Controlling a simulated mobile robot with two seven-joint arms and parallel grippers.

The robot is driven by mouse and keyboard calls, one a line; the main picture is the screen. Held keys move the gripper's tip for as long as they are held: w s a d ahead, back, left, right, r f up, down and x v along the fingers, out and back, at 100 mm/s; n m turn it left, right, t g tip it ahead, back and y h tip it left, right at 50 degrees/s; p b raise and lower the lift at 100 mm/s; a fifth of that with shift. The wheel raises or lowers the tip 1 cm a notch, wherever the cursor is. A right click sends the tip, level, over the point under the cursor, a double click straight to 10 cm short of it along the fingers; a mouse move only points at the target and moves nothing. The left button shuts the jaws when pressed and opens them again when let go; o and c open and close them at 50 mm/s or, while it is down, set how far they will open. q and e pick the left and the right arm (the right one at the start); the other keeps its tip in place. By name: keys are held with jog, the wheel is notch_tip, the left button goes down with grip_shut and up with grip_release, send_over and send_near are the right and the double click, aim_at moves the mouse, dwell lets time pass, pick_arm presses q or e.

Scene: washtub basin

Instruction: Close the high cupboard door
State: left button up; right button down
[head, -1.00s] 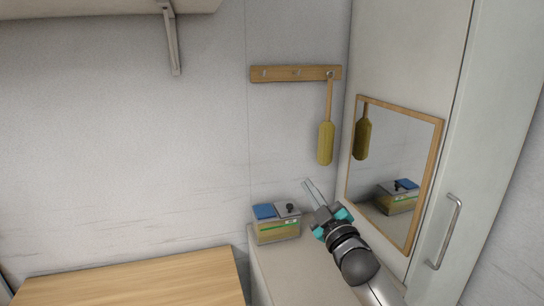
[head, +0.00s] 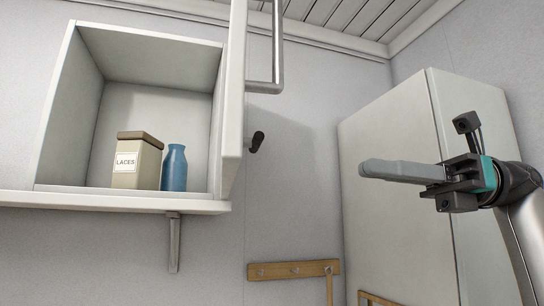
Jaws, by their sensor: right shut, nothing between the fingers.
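The high cupboard (head: 60,100) is on the wall at the left of the head view, with its front open. Its white door (head: 234,90) stands swung open at the cupboard's right side, seen nearly edge-on. A metal bar handle (head: 278,45) is on the door's right-hand face; its top is cut off by the picture edge. My right gripper (head: 366,168) is shut and empty, pointing left, to the right of the door and lower than the handle. It appears clear of the door in the picture. My left gripper is out of view.
A tan box labelled LACES (head: 138,165) and a blue bottle (head: 175,168) stand inside the cupboard. A dark knob (head: 257,141) sticks out beside the door. A tall cabinet (head: 390,130) stands behind my right gripper. A wooden hook rail (head: 294,271) is below.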

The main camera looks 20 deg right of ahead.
jog(key=a+p, duration=0.1)
jog(key=a, duration=1.2)
jog(key=shift+a+t+h, duration=0.2)
jog(key=shift+t+h, duration=0.1)
jog(key=shift+h, duration=0.1)
jog(key=shift+a, duration=0.1)
